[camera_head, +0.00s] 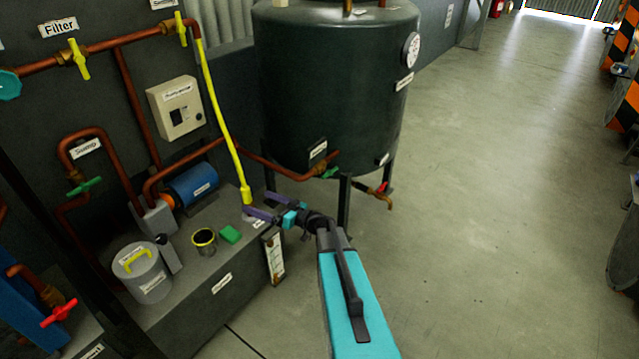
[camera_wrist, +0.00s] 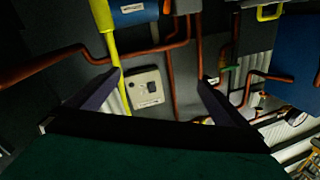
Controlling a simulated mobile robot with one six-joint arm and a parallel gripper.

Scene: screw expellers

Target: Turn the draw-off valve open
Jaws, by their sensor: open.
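The tank (camera_head: 330,90) is dark, round and on legs. A valve with a red handle (camera_head: 383,187) and a copper spout sits low at its right front; the tag above it (camera_head: 383,159) is too small to read, so I cannot confirm it is the draw-off valve. The handle's exact angle is unclear. My gripper (camera_head: 260,203) is open and empty, left of the tank legs, above the bench edge and well apart from the red handle. In the wrist view my gripper (camera_wrist: 160,76) has spread fingers facing the wall pipes and control box; the red-handled valve is not seen there.
A green-handled valve (camera_head: 330,172) is on the tank's inlet pipe. The bench (camera_head: 205,293) carries a blue motor (camera_head: 193,186), a green block (camera_head: 230,234) and a grey canister (camera_head: 142,272). The floor (camera_head: 490,190) right of the tank is clear.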

